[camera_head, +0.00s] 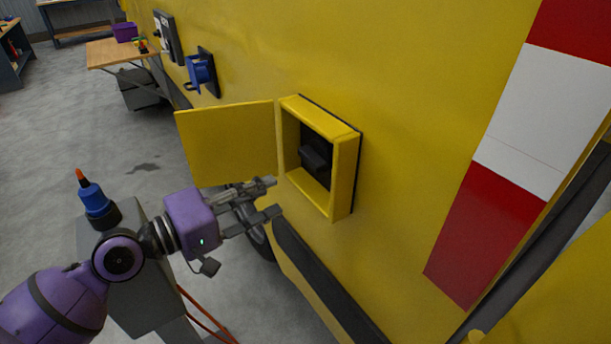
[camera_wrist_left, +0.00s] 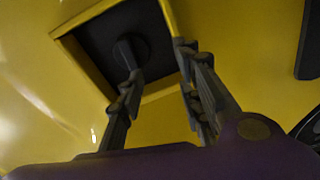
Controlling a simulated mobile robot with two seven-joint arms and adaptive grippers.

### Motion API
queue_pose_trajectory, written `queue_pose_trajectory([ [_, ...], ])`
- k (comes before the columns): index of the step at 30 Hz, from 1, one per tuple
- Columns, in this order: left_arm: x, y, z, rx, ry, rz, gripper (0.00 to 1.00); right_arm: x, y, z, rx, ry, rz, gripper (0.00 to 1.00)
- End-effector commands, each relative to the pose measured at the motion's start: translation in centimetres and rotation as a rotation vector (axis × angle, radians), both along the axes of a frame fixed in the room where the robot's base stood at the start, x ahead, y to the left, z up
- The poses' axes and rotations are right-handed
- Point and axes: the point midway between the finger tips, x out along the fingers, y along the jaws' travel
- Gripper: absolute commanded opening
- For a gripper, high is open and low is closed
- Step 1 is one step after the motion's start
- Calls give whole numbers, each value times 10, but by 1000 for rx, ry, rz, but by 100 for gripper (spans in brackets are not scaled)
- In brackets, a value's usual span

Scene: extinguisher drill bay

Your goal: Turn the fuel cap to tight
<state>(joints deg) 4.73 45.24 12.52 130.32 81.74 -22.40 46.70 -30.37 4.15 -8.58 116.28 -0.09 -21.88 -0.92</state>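The black fuel cap (camera_head: 314,159) sits inside a yellow square recess box (camera_head: 344,172) on the yellow vehicle side. The box's yellow door (camera_head: 228,143) stands open to the left. My left gripper (camera_head: 277,197) is open and empty, just in front of and below the box's left edge, apart from the cap. In the left wrist view the cap (camera_wrist_left: 130,52) lies beyond the two spread fingers (camera_wrist_left: 155,65), against the dark back of the box. Its raised grip bar is partly hidden by the left finger. My right gripper is not in view.
A blue holder (camera_head: 201,72) and a dark panel are mounted further left on the vehicle. A wooden table (camera_head: 115,53) stands at the back left. A blue bottle with an orange tip (camera_head: 92,197) stands near my left arm. Grey floor is clear at left.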

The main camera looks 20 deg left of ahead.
Motion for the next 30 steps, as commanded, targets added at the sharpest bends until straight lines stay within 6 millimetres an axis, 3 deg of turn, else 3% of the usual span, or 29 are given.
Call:
queue_pose_trajectory([
  [3,4,-12,29,-83,0,-51,33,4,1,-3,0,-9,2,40],
  [8,15,-22,43,-114,-3,-66,33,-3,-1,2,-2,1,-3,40],
  [13,37,-40,45,-114,-5,-65,33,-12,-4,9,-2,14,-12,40],
  [19,58,-56,42,-112,-3,-62,33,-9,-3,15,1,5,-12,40],
  [30,65,-62,38,-108,2,-62,33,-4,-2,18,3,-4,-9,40],
])
